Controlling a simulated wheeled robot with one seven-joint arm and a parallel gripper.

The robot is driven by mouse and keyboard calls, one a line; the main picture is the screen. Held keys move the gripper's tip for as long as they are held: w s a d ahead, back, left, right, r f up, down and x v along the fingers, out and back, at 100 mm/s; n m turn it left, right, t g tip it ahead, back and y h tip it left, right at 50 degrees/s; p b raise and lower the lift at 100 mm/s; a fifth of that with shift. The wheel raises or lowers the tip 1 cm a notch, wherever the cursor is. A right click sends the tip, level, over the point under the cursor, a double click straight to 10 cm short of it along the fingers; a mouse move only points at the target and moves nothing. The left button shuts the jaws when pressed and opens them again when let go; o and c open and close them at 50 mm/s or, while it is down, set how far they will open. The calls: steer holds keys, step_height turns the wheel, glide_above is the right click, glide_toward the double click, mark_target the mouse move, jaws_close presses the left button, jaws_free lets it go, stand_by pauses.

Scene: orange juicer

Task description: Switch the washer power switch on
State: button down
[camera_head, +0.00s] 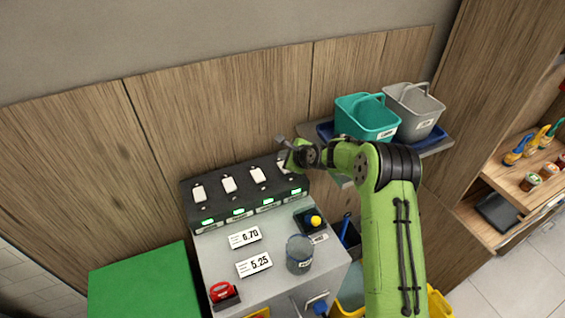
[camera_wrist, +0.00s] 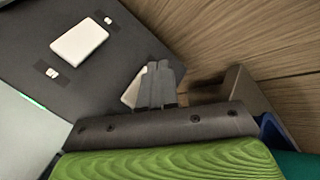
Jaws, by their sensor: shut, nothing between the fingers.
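A dark switch panel (camera_head: 238,192) with a row of several white switches stands at the back of the grey counter. Green lit labels run below the switches, their words too small to read, so I cannot tell which is the washer's. My gripper (camera_head: 284,160) is at the panel's right end, over the rightmost switch and partly covering it. In the wrist view my gripper (camera_wrist: 164,70) is shut and empty, its fingers partly hiding a white switch (camera_wrist: 130,92). I cannot tell whether they touch it. Another white switch (camera_wrist: 80,42) is in clear view to the left.
Teal (camera_head: 366,118) and grey (camera_head: 414,108) baskets sit on a shelf right of my gripper, near my arm. A wooden wall (camera_head: 200,110) rises behind the panel. A clear cup (camera_head: 299,254) and price cards (camera_head: 245,237) are on the counter.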

steer(key=r, duration=0.1)
steer(key=r+p, duration=0.1)
steer(key=r, duration=0.1)
steer(key=r+p, duration=0.1)
steer(key=shift+s+d+r, duration=0.1)
steer(key=shift+s+r, duration=0.1)
steer(key=shift+s, duration=0.05)
steer(key=shift+f, duration=0.1)
steer(key=s+d+r+n+g+h, duration=0.1)
steer(key=s+d+r+n+h, duration=0.15)
steer(key=s+r+n, duration=0.55)
steer(key=s+d+r+n+g+h, duration=0.1)
steer(key=s+d+r+n, duration=0.3)
steer(key=s+r, duration=0.75)
steer(key=s+d+f+n+h, duration=0.1)
steer(key=s+d+n, duration=0.2)
steer(key=s, duration=1)
steer(key=s+d+f+n+g+h, duration=0.1)
steer(key=s+d+n, duration=0.2)
steer(key=s, duration=1)
steer(key=shift+n, duration=1)
